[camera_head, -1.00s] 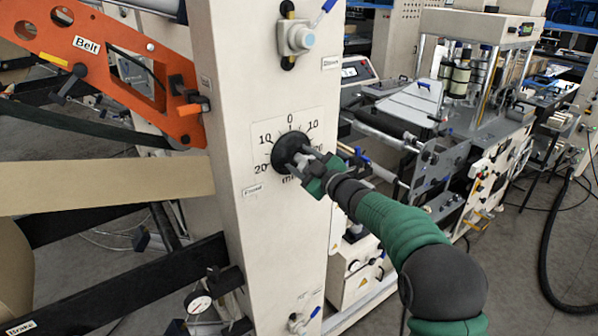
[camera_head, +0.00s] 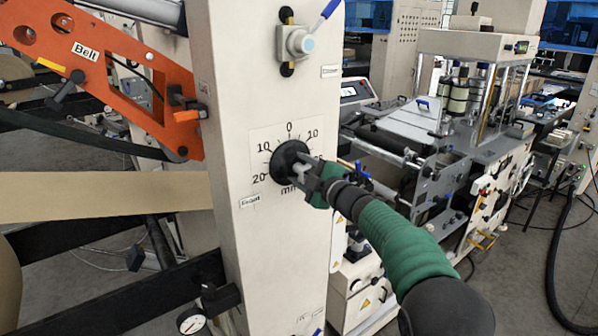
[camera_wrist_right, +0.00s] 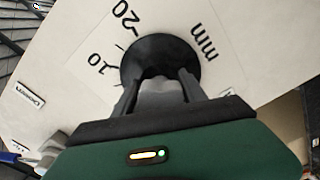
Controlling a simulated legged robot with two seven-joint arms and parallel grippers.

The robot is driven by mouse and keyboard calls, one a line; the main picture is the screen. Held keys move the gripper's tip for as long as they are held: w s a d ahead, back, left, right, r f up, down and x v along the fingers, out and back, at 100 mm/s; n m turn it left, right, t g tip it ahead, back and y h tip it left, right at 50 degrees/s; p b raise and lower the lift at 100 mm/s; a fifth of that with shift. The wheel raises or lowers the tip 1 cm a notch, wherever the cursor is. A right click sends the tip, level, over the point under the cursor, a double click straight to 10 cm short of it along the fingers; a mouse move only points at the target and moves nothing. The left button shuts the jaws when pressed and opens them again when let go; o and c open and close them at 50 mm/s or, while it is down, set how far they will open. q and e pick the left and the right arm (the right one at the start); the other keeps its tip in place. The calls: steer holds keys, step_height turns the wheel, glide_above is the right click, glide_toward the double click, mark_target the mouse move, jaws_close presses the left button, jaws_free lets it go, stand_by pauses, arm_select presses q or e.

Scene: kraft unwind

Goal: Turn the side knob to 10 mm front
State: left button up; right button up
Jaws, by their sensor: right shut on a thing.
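The side knob (camera_head: 289,161) is a round black dial on the pale face of the machine column. A printed scale plate (camera_head: 263,140) around it reads 0 at the top, 10 on both sides, 20 at the lower left and mm below. My right gripper (camera_head: 303,171) is shut on the knob from the lower right. In the right wrist view, its two dark fingers (camera_wrist_right: 158,92) straddle a grey part on the face of the black knob (camera_wrist_right: 158,55). The knob's pointer is not clear, and the arm hides the lower right of the scale. My left gripper is not in view.
A grey valve with a blue lever (camera_head: 299,42) sits above the scale on the column (camera_head: 235,95). An orange arm labelled Belt (camera_head: 128,80) and a tan web (camera_head: 110,197) lie to the left. A black bar and a gauge (camera_head: 192,321) are at lower left.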

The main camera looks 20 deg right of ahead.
steer(key=shift+f, duration=0.45)
steer(key=o, duration=1.1)
steer(key=shift+c, duration=0.2)
steer(key=o, duration=0.3)
steer(key=shift+s+r, duration=0.25)
steer(key=shift+r, duration=0.1)
steer(key=shift+s+d+f, duration=0.1)
steer(key=shift+s+d, duration=0.05)
steer(key=shift+s, duration=0.05)
steer(key=b+v, duration=0.4)
steer(key=v, duration=1.2)
steer(key=shift+s, duration=0.15)
